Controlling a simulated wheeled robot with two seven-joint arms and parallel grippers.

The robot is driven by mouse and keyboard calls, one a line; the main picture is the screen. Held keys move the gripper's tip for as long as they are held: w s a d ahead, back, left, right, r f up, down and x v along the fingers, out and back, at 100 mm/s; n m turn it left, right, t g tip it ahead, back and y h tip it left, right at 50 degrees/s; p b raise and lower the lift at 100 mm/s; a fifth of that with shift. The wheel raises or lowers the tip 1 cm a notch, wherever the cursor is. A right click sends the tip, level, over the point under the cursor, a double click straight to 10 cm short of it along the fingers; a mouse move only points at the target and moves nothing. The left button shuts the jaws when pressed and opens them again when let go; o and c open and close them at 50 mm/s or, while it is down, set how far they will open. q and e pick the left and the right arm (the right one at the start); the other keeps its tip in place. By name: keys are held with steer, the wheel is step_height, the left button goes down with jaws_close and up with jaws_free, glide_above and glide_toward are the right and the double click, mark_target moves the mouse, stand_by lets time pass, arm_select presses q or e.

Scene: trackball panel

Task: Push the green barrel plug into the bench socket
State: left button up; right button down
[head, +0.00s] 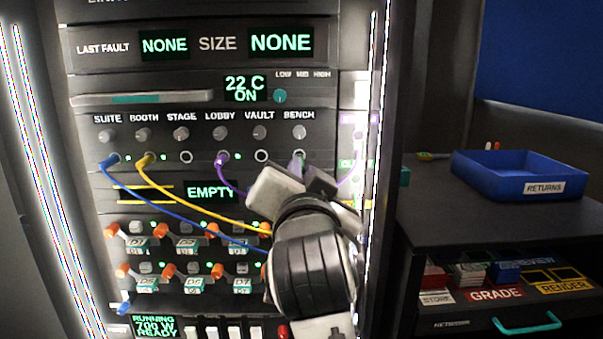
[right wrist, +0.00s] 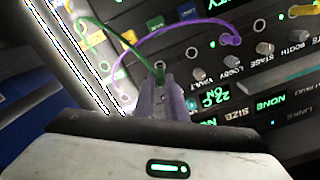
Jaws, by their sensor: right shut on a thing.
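My right gripper (head: 297,168) is shut on the green barrel plug (right wrist: 159,68), right at the bench socket (head: 299,153) below the BENCH label. In the right wrist view the fingertips (right wrist: 164,82) close around the plug, and its green cable (right wrist: 112,40) arches away to the upper left. The plug points at the panel, but the fingers hide most of it. I cannot tell how deep it sits in the socket. My left gripper is not in view.
A blue plug (head: 113,159), a yellow plug (head: 148,158) and a purple plug (head: 222,159) sit in the SUITE, BOOTH and LOBBY sockets. The vault socket (head: 261,156) is empty. Their cables droop past my right gripper. A blue returns tray (head: 475,184) stands on the right-hand counter.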

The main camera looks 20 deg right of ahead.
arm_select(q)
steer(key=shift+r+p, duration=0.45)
arm_select(e)
steer(key=shift+x, duration=2.05)
steer(key=c, duration=1.7)
jaws_free()
